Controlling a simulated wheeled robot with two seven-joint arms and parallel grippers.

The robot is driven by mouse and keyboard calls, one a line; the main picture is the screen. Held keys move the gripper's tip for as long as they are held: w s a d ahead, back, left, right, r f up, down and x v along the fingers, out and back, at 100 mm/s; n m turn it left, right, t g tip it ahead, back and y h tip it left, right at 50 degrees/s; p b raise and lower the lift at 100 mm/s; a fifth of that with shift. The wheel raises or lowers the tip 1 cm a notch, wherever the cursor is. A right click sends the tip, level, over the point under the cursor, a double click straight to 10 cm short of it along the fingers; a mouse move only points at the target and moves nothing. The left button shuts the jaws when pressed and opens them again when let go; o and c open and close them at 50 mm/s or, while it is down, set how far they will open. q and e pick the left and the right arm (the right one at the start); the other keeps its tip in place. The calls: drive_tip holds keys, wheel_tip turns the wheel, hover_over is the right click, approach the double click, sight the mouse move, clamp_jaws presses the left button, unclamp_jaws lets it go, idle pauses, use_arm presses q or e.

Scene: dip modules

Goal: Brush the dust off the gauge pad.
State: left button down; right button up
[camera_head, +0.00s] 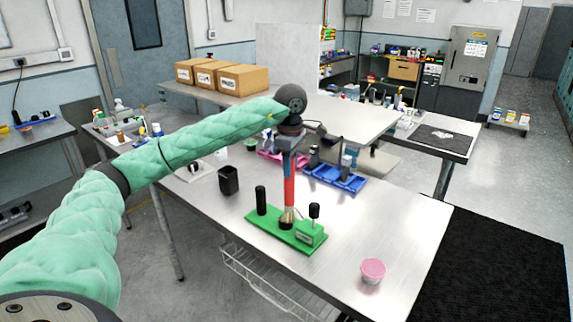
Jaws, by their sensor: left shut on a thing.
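My left arm reaches in from the left over the table, and its gripper (290,151) points down. It is shut on a brush with a red handle (290,188), held upright. The dark bristle end (287,218) is low over the green gauge base (262,231), at or just above its middle. The gauge pad and any dust there are hidden by the brush or too small to tell. My right gripper is not in view.
A black cup (228,180) stands left of the base, and a pink tub (373,270) to its front right. A blue tray (336,178) and a pink tray (268,157) lie behind. The metal table (400,225) is clear at right.

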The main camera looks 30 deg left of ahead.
use_arm(q)
drive_tip(key=shift+s, duration=0.15)
drive_tip(key=a+b, duration=0.2)
drive_tip(key=a, duration=0.1)
idle(0.6)
drive_tip(key=shift+d, duration=0.15)
drive_tip(key=shift+w+b, duration=0.3)
drive_tip(key=shift+b, duration=0.4)
idle(0.9)
